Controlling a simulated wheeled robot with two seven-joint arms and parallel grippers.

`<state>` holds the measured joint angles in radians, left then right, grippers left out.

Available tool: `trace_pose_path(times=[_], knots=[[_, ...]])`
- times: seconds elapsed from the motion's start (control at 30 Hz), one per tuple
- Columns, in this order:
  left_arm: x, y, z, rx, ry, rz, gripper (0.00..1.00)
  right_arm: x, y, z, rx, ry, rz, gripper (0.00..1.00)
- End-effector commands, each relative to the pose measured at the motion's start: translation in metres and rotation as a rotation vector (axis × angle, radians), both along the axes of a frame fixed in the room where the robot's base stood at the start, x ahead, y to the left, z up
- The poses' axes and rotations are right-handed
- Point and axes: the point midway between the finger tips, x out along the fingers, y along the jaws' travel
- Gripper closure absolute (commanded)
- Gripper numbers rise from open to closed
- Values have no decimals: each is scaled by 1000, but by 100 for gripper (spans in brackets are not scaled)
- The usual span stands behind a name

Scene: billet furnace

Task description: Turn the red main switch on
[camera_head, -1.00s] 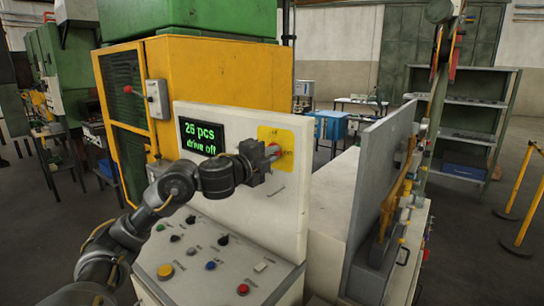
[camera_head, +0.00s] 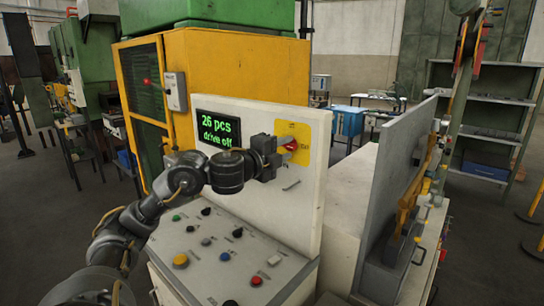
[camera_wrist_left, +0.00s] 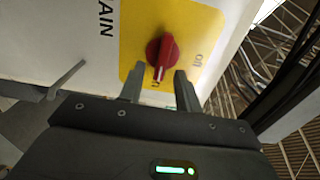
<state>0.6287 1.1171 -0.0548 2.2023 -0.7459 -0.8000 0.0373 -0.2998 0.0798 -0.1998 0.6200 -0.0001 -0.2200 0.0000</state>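The red main switch (camera_head: 291,145) sits on a yellow plate (camera_head: 303,130) at the upper right of the white panel. In the left wrist view the red switch (camera_wrist_left: 163,50) is a round knob with a bar handle. The bar points down toward the gripper, near a partly hidden label ending in "n"; "off" is printed to its right. My left gripper (camera_head: 283,150) is right at the switch. In the wrist view its two fingers (camera_wrist_left: 158,84) are apart, one on each side of the handle's tip, without visible contact. My right gripper is not in view.
A display (camera_head: 218,131) reads "26 pcs drive off". Below it is a sloped console (camera_head: 205,262) with several buttons and knobs. A small metal handle (camera_head: 291,185) sticks out below the switch. A grey upright plate (camera_head: 400,180) stands to the right.

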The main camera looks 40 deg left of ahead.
Motion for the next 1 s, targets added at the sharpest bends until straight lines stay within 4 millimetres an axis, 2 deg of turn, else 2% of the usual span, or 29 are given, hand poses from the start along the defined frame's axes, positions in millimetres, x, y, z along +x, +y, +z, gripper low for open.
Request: trace_pose_path(times=[0.2, 0.43, 0.63, 1.0], knots=[[-44, 0, -4, 11, 3, 2, 66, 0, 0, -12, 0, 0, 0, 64], [-76, 0, -5, 6, 2, 2, 66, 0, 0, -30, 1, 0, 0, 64], [-88, -2, -3, 3, 3, 0, 66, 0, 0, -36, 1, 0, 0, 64], [-89, -2, -1, 1, 2, -1, 66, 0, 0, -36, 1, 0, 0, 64]])
